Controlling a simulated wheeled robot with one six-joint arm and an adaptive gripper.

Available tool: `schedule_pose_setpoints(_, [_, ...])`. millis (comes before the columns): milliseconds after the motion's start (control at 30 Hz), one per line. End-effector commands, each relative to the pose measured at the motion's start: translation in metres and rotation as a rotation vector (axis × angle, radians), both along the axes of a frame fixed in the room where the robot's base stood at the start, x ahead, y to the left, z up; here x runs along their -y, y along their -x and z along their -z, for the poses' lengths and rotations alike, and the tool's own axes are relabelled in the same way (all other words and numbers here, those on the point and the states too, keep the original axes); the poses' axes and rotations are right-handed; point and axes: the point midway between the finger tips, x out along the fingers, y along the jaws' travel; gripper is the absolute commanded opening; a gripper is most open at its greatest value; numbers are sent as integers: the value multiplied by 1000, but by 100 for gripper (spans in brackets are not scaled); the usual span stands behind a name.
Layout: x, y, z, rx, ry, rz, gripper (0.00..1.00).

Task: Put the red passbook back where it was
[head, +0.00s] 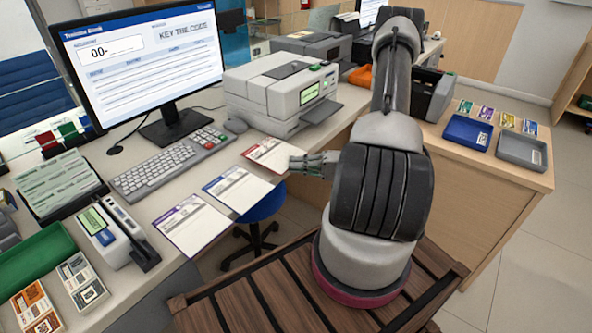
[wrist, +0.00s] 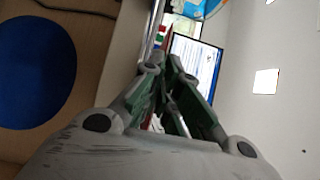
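A white booklet with a red band (head: 270,154) lies on the counter near its front edge; I take it to be the red passbook. Similar blue-banded (head: 237,187) and purple-banded (head: 193,224) booklets lie nearer, in a row with it. My gripper (head: 296,161) is at the red-banded one's right end, reaching in from the aisle side. In the wrist view my fingers (wrist: 177,66) converge towards their tips, with a bit of red and white (wrist: 150,122) low by the left finger. Whether they grip the booklet is unclear.
A monitor (head: 145,60), keyboard (head: 170,165) and printer (head: 282,92) stand behind the booklets. A stand with red, green and blue items (head: 66,136) is at the left. Blue (head: 467,132) and grey (head: 521,151) trays sit on the right counter. A blue stool (head: 264,203) is below the edge.

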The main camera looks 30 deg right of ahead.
Motion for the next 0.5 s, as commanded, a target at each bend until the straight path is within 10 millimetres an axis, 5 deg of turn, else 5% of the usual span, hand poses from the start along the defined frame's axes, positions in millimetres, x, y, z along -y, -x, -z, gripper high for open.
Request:
schedule_pose_setpoints(167, [0, 0, 23, -1, -1, 0, 0])
schedule_pose_setpoints(500, [0, 0, 25, 0, 0, 0, 0])
